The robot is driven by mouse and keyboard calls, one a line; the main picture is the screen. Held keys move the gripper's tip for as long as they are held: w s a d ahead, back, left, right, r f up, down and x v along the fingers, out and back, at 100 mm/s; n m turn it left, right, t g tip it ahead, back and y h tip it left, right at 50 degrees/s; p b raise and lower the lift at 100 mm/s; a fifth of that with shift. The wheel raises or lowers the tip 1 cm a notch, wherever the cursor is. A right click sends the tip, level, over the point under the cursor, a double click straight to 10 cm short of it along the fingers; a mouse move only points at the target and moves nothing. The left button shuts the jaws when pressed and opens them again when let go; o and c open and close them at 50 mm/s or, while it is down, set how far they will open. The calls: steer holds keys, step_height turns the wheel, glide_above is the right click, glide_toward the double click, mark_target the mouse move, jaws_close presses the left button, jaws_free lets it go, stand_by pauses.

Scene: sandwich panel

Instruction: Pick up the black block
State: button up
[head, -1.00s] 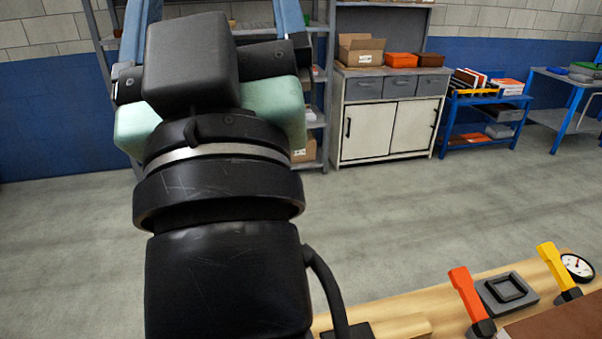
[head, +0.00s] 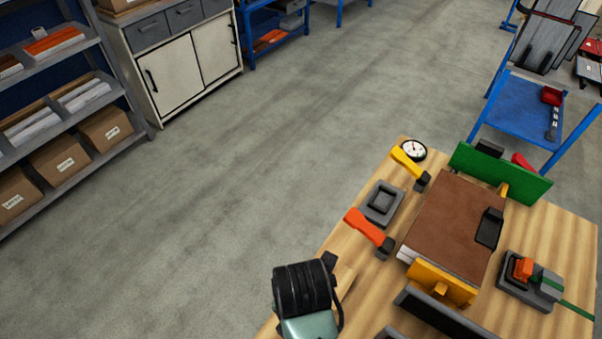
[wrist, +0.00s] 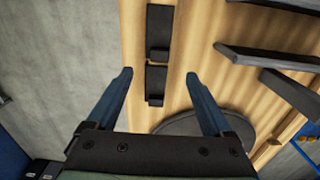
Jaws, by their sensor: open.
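A small black block (head: 490,228) lies on the right part of the brown panel (head: 447,222) on the wooden workbench in the head view. My gripper (wrist: 158,73) shows in the wrist view with its two blue fingers wide apart and nothing between them. Beyond the fingertips, two dark pieces, an upper one (wrist: 158,32) and a lower one (wrist: 156,82), lie in line on the wood; I cannot tell whether either is the black block. In the head view my wrist is at the bottom, left of the panel, and the fingertips are out of frame.
An orange-handled clamp (head: 368,228), a yellow-handled clamp (head: 410,165), a grey square fixture (head: 382,203) and a gauge (head: 413,150) line the bench's left side. A green plate (head: 500,172) stands behind the panel. Dark bars (wrist: 270,58) lie at right in the wrist view.

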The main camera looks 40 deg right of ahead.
steer(key=f, duration=0.7)
steer(key=shift+s+f, duration=0.2)
steer(key=shift+f, duration=0.1)
steer(key=shift+w+a+f+p, duration=0.1)
steer(key=shift+f+p, duration=0.35)
steer(key=shift+f, duration=0.9)
steer(key=shift+w+a+f+p, duration=0.1)
steer(key=shift+f+p, duration=0.3)
steer(key=shift+f, duration=0.9)
steer(key=c, duration=1.3)
jaws_close()
steer(key=shift+r, duration=0.1)
